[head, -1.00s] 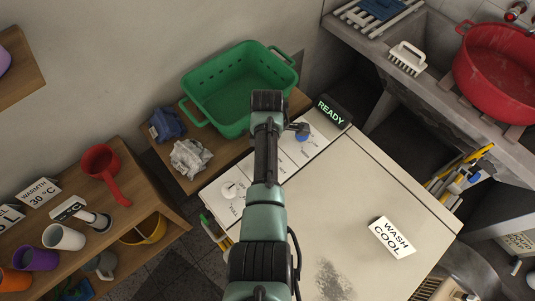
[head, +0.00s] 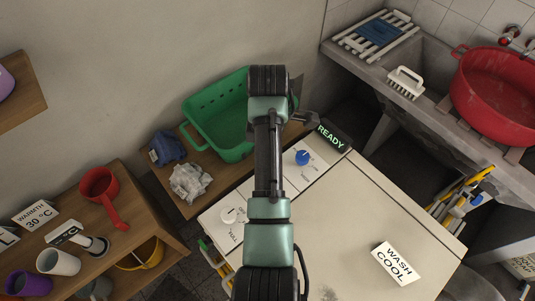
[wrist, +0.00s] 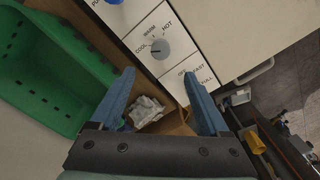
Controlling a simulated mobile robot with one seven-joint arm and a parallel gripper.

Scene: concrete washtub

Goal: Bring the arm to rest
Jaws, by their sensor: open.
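My arm (head: 268,190) reaches up the middle of the head view, over the washing machine (head: 360,225) and in front of the green basket (head: 205,107). My gripper is mostly hidden behind the arm there. In the wrist view my gripper (wrist: 159,74) is open, its two blue fingers spread with nothing held between them. Beyond the fingertips is the machine's control panel with a grey dial (wrist: 160,49) marked cool, warm and hot. The fingers appear apart from the panel, though the gap is hard to judge.
A crumpled pale cloth (head: 190,182) and a dark blue cloth (head: 167,149) lie beside the basket. A wooden shelf with a red dipper (head: 100,186) and cups stands left. The concrete washtub (head: 440,115) with a red basin (head: 497,95) is right. The machine's lid is mostly clear.

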